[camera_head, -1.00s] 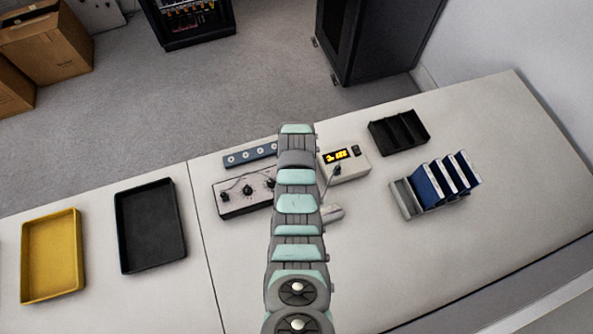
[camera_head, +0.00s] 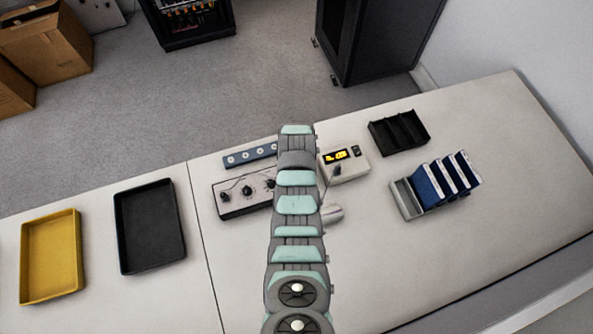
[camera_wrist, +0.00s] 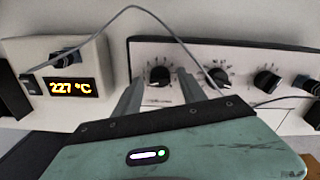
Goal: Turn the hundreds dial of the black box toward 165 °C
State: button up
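The dial box (camera_wrist: 300,58), with a dark rim and a pale front panel, carries a row of black dials. In the wrist view my gripper (camera_wrist: 160,82) has one finger on each side of the leftmost dial (camera_wrist: 158,75), the one nearest the display. Whether the fingers press on it is not clear. Another dial (camera_wrist: 219,77) stands just right of the fingers. The display (camera_wrist: 73,88) on the pale box at left reads 227 °C. In the head view the dial box (camera_head: 232,205) is partly covered by my arm, which hides my gripper.
A grey cable (camera_wrist: 185,45) arches over the fingers. In the head view, a blue-grey strip (camera_head: 250,155) lies behind the dial box. A black compartment tray (camera_head: 385,142) and a rack of blue plates (camera_head: 407,200) stand at right. Black (camera_head: 120,225) and yellow (camera_head: 24,270) trays lie at left.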

jog(key=shift+r, duration=0.1)
jog(key=shift+w+r, duration=0.1)
jog(key=shift+r, duration=0.1)
notch_tip(320, 180, up, 10)
jog(key=b, duration=0.1)
dwell(0.6)
dwell(0.4)
